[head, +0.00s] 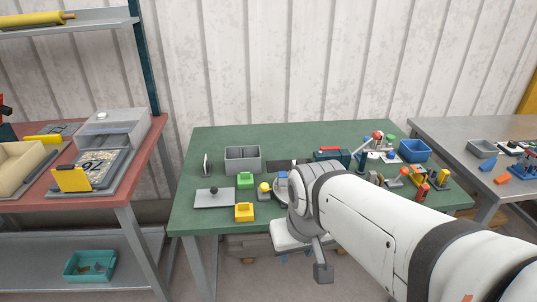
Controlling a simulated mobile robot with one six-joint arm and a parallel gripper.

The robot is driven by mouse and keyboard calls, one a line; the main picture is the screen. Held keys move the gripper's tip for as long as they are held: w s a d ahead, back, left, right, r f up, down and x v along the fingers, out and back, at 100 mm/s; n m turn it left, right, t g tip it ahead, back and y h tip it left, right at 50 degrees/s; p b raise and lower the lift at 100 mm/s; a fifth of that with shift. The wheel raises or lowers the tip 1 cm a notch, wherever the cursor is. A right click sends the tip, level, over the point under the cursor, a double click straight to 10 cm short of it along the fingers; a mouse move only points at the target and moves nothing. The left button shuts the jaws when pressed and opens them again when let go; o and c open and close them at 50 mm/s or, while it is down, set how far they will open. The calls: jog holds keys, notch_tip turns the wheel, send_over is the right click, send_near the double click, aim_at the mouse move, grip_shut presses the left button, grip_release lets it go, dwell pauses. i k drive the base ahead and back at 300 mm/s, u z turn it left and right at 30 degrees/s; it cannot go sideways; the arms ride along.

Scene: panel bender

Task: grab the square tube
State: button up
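I cannot pick out the square tube for certain in the head view. A dark grey, flat-looking piece (284,168) lies on the green-topped table (190,222), right of a grey bin, and is too small to identify. My white arm reaches in from the lower right over the table and hides part of its top. Its end bends down near the table's front edge, where a dark grey part of my gripper (322,268) shows. Whether its fingers are apart is not clear.
A red-topped bench (119,190) stands left, a grey table (450,130) right.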

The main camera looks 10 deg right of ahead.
aim_at(281, 182)
jog(key=z, duration=0.2)
jog(key=i, duration=1)
jog(key=z, duration=0.8)
jog(key=k, duration=1.2)
jog(key=u, duration=0.35)
jog(key=i, duration=1)
jog(key=u, duration=0.05)
